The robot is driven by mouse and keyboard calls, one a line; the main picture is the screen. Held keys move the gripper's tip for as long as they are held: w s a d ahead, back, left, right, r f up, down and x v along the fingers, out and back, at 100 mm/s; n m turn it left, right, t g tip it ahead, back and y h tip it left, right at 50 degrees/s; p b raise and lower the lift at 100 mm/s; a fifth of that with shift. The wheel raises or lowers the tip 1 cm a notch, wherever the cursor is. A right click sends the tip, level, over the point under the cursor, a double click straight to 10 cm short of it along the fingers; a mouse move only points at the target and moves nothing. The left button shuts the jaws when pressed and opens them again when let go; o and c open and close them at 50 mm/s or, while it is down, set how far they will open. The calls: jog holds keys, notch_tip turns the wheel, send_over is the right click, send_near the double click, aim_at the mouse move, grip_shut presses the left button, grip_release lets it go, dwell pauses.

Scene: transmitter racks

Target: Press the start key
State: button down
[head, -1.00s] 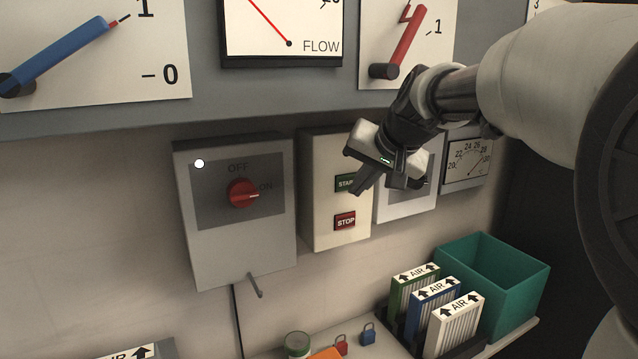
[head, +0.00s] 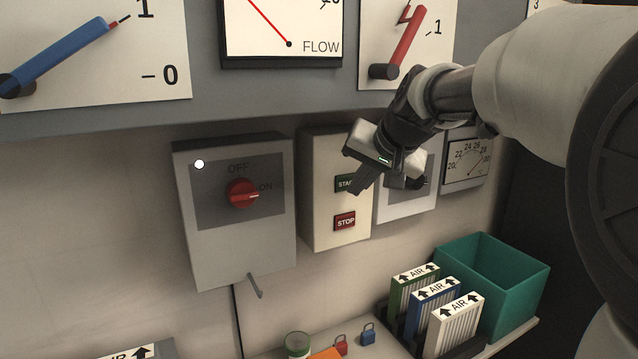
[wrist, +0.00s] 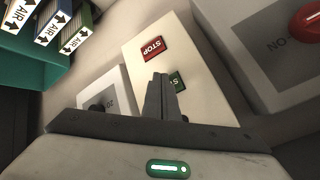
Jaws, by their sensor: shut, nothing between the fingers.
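The green start key (head: 343,183) is on the upper part of a cream control box, above the red stop key (head: 344,221). My gripper (head: 355,190) is shut and empty, with its fingertips in front of the start key's right part, hiding the end of its label. In the wrist view, the closed fingertips (wrist: 160,78) are beside the green start key (wrist: 177,81) and partly cover it. The red stop key (wrist: 153,48) is clear there. I cannot tell whether the fingertips touch the start key.
A grey switch box (head: 215,251) with a red knob (head: 242,193) and a lit white lamp (head: 199,164) is left of the cream box. A gauge (head: 466,163) is to the right. Below are AIR filters (head: 436,296) and a teal bin (head: 505,300).

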jog(key=shift+w+a, duration=0.15)
jog(key=shift+w, duration=0.1)
jog(key=shift+w+a, duration=0.1)
jog(key=shift+w, duration=0.3)
dwell(0.7)
jog(key=shift+s, duration=0.1)
jog(key=shift+s+d, duration=0.3)
jog(key=shift+s, duration=0.35)
jog(key=shift+s+d+b, duration=0.3)
jog(key=shift+s+b, duration=0.05)
jog(key=shift+s, duration=0.45)
jog(key=shift+s+d+b, duration=0.35)
jog(key=shift+s+b, duration=0.05)
jog(key=shift+s, duration=0.35)
jog(key=shift+s+d+b, duration=0.3)
jog(key=shift+s+b, duration=0.05)
jog(key=shift+s, duration=0.45)
